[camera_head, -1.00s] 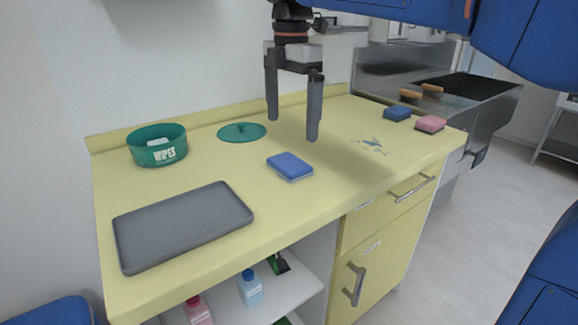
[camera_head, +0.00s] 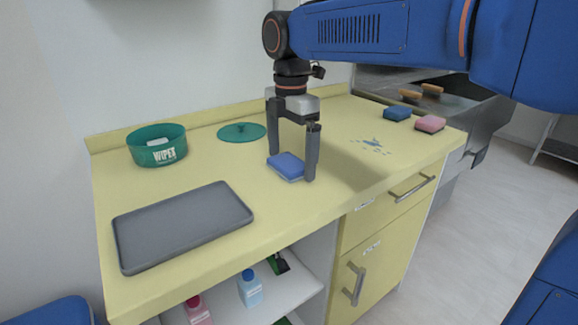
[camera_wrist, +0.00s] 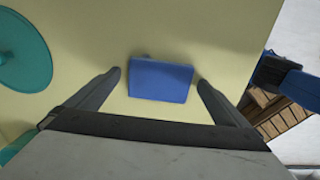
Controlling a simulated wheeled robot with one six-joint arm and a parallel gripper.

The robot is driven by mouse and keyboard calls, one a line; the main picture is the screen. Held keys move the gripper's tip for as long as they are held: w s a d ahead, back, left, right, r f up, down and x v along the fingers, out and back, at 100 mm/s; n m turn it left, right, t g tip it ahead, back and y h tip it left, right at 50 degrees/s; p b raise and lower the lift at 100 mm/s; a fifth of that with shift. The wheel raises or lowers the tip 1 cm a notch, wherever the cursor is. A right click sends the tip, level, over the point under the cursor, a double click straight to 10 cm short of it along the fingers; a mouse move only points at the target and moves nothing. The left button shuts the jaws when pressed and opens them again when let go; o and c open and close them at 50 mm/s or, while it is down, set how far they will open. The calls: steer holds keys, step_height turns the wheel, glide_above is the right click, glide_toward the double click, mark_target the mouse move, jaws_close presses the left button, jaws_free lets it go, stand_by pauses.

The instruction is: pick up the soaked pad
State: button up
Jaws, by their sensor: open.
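A blue pad with a paler underside (camera_head: 286,167) lies flat on the yellow counter (camera_head: 225,205), right of the grey tray. My gripper (camera_head: 291,166) points straight down over it with its fingers open, one on each side. In the wrist view the pad (camera_wrist: 160,82) lies between and slightly beyond the two fingertips, with a gap on both sides. Nothing is held. Another blue pad (camera_head: 397,113) and a pink pad (camera_head: 430,124) lie at the counter's right end. Wetness does not show clearly on any pad.
A grey tray (camera_head: 180,228) lies at the front left. Small blue splashes (camera_head: 373,143) mark the counter on the right. Bottles (camera_head: 250,288) stand on the shelf below.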

steer(key=c, duration=1.2)
steer(key=shift+r, duration=0.1)
